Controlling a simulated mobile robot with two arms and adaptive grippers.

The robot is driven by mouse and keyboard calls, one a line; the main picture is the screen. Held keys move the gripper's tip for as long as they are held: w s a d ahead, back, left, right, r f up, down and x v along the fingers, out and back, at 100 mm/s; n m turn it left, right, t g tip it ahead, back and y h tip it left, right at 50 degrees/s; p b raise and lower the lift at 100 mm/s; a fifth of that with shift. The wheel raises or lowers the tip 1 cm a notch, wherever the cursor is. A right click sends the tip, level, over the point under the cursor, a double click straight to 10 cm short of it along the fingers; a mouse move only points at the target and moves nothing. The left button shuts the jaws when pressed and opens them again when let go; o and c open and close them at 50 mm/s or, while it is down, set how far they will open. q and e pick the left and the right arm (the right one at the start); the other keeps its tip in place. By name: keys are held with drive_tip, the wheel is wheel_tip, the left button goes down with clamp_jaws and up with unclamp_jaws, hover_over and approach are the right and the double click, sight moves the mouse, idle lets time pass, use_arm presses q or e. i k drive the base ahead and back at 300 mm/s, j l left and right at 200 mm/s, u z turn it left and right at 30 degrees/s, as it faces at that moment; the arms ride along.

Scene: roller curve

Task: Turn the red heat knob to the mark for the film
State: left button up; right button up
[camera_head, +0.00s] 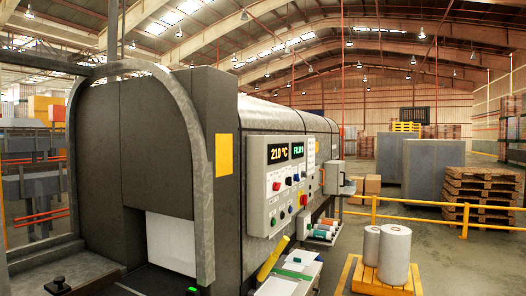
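A light grey control panel (280,180) is fixed to the side of a large dark grey machine. A red knob (276,186) sits at its left, under an orange display (278,152) that seems to read 210 °C. A green display (298,150) to the right seems to read FILM and one more character, too small to be sure of. A second red control (304,199) sits lower right. The knob's pointer and the marks around it are too small to read. Neither of my grippers can be made out, and nothing touches the panel.
A yellow-handled thing (272,258) and a white tray (290,276) are below the panel. Coloured rolls (322,232) lie on a shelf beyond. Pale rolls (394,254) stand on a yellow pallet (372,283) at right. A yellow rail (430,203) crosses behind. Floor between is clear.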

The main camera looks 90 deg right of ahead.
sight(276, 186)
drive_tip(key=k+l+z, duration=0.15)
drive_tip(key=l+z, duration=0.3)
drive_tip(key=k+l+z, duration=0.15)
drive_tip(key=l+z, duration=0.15)
drive_tip(key=z, duration=0.15)
drive_tip(key=l+z, duration=0.95)
drive_tip(key=i+l, duration=0.1)
drive_tip(key=l, duration=0.35)
drive_tip(key=l+z, duration=0.1)
drive_tip(key=l, duration=0.3)
drive_tip(key=i+l, duration=0.15)
drive_tip(key=l, duration=0.3)
drive_tip(key=i+l+z, duration=0.1)
drive_tip(key=l, duration=0.35)
drive_tip(key=i+l+z, duration=0.1)
drive_tip(key=l, duration=0.3)
drive_tip(key=i+l, duration=0.1)
drive_tip(key=l, duration=0.3)
drive_tip(key=i+l+z, duration=0.1)
drive_tip(key=l, duration=0.3)
